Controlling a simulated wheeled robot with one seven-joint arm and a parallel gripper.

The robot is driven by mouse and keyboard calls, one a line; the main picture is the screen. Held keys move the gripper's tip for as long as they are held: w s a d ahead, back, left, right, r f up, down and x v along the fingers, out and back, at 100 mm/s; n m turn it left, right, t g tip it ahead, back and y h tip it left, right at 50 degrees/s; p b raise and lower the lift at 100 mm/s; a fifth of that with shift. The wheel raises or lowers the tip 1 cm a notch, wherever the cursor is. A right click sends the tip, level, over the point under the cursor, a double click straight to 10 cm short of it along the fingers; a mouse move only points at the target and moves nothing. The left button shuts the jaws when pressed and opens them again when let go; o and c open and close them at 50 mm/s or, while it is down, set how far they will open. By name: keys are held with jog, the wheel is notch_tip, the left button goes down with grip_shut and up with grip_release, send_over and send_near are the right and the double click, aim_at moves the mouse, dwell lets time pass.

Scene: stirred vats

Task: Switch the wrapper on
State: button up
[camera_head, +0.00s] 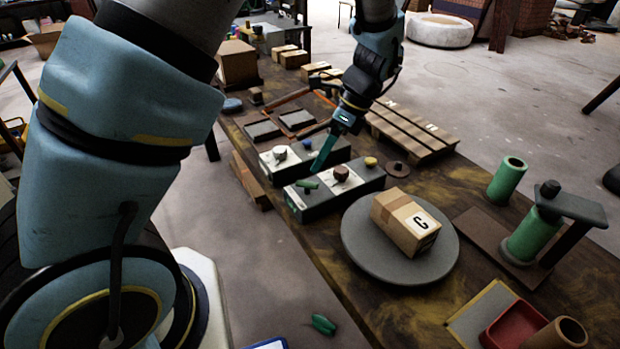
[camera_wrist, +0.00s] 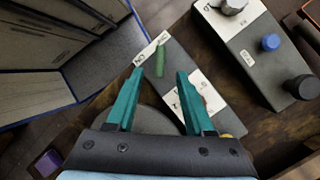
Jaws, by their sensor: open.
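The near control box (camera_head: 330,200) is dark grey and stands on the table beside the turntable (camera_head: 365,245). In the wrist view the green lever (camera_wrist: 160,62) lies by a white label (camera_wrist: 150,48) with letters that look like ON seen upside down. My gripper (camera_wrist: 160,74) is open and empty above this box, its teal fingers on either side of the lever's line of sight. I cannot tell its height. A carton (camera_head: 402,222) marked G rests on the turntable.
A second control box (camera_head: 300,160) stands just behind, with a pale knob, a blue button (camera_wrist: 271,42) and a black knob (camera_wrist: 300,87). A green roll (camera_head: 530,238) on a stand and a loose green roll (camera_head: 507,180) stand right. A slatted pallet (camera_head: 412,133) lies behind.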

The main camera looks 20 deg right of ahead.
aim_at(308, 179)
jog(key=x, duration=0.7)
jog(key=shift+p, duration=0.4)
jog(key=shift+r, duration=0.1)
grip_shut()
